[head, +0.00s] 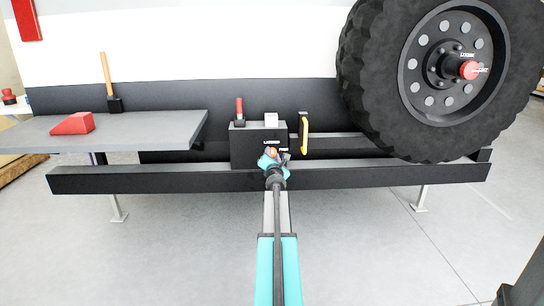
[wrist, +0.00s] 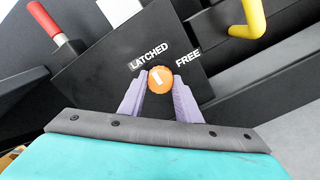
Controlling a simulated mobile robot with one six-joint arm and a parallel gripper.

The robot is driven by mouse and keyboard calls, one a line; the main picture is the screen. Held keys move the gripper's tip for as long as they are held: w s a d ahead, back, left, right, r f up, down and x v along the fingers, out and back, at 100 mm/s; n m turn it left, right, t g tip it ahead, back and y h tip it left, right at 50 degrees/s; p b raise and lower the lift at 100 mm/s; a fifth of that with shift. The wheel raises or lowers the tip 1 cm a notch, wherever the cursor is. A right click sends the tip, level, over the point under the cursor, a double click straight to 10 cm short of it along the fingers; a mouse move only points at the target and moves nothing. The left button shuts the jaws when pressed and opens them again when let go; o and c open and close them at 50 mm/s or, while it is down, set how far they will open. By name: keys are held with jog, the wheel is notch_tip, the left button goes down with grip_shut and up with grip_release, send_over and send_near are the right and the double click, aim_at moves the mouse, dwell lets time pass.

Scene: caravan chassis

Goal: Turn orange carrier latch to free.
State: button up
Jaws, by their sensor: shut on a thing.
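The orange carrier latch (wrist: 161,79) is a round knob with a white mark, set on the dark box (wrist: 115,70) of the carrier. The words LATCHED (wrist: 150,56) and FREE (wrist: 188,55) stand above it, LATCHED to its upper left and FREE to its upper right. The white mark points roughly up, leaning a little toward LATCHED. My gripper (wrist: 160,92) is shut on the orange latch, with one purple finger on each side. In the head view my gripper (head: 273,158) is at the front of the box and mostly hides the latch.
A yellow handle (head: 304,135) stands right of the box, and a red-handled lever (head: 239,110) rises at its left. A grey shelf (head: 150,131) holds a red wedge (head: 72,124). A spare wheel (head: 444,60) hangs at right. A black beam (head: 380,174) runs below the box.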

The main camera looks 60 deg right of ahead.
jog(key=m+p, duration=0.1)
jog(key=m, duration=0.3)
jog(key=shift+w+r, duration=0.1)
jog(key=m+p, duration=0.1)
jog(key=m, duration=0.4)
jog(key=shift+p, duration=0.35)
jog(key=m+p, duration=0.3)
jog(key=m, duration=0.3)
jog(key=shift+r, duration=0.1)
jog(key=shift+m+p, duration=0.7)
jog(key=shift+m, duration=0.8)
jog(key=o, duration=1.1)
jog(key=shift+c, duration=0.2)
jog(key=shift+s+a, duration=0.1)
jog(key=shift+s, duration=0.1)
jog(key=v, duration=1.3)
jog(key=shift+s+a+p, duration=0.2)
jog(key=shift+a+p, duration=0.05)
jog(key=shift+p, duration=0.15)
